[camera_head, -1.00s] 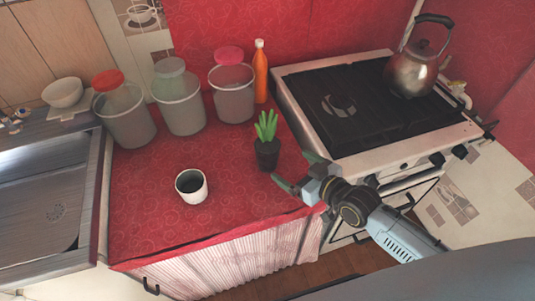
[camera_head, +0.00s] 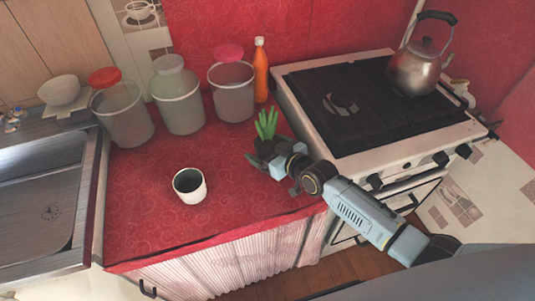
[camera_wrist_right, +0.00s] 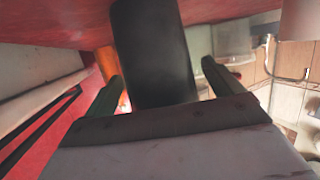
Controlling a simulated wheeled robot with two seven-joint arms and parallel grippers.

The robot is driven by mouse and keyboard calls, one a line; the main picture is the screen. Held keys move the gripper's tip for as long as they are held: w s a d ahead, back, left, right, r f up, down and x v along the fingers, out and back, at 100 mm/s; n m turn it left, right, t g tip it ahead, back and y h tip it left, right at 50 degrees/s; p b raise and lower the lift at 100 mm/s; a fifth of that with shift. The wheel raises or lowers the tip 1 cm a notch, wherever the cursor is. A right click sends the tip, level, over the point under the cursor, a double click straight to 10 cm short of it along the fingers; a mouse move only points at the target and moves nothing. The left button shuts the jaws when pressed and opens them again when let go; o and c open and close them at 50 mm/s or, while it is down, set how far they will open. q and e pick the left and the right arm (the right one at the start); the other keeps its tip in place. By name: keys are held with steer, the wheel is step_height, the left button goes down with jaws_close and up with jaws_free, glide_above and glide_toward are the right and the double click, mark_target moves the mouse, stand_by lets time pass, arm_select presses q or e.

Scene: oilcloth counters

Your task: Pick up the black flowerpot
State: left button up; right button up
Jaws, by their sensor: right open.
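The black flowerpot (camera_head: 264,149) with a green spiky plant (camera_head: 266,125) stands upright on the red counter, near its right edge by the stove. My right gripper (camera_head: 268,160) is at the pot, partly covering its lower part in the head view. In the right wrist view the dark pot (camera_wrist_right: 152,50) fills the space between the two fingers of my right gripper (camera_wrist_right: 158,64), which are open on either side of it. Gaps show between the fingers and the pot. My left gripper is not in view.
A white cup (camera_head: 190,186) stands on the red counter (camera_head: 140,225) left of the pot. Several lidded jars and an orange bottle (camera_head: 261,70) stand behind. The stove (camera_head: 370,100) with a kettle (camera_head: 416,68) is at right, the sink (camera_head: 40,205) at left.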

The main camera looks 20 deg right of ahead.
steer(key=c, duration=1.2)
steer(key=shift+r, duration=0.1)
